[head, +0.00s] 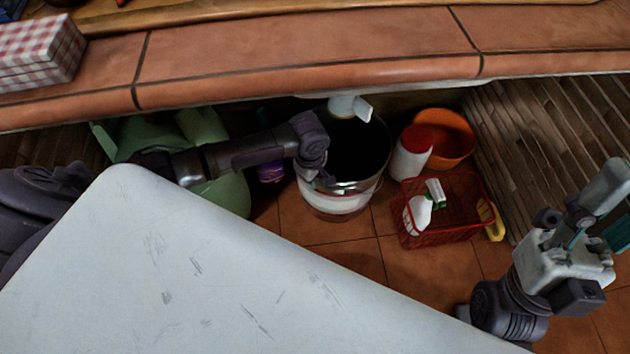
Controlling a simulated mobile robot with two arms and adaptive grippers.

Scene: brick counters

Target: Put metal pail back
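The metal pail (338,203) stands upright under the counter, with its dark open mouth facing up and a pale band around its side. My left arm reaches in from the left beneath the counter. My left gripper (325,178) is at the left side of the pail's rim. Its fingers are small and dark against the pail, so I cannot tell whether they are closed on the rim. Parts of my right arm show at the lower right, away from the pail.
A red basket (440,237) with bottles stands right of the pail. Behind it are a white bottle with a red cap (411,155) and an orange bucket (452,140). A green container (232,190) is at the left. A white fitting (350,106) hangs above the pail, below the tiled counter (300,55).

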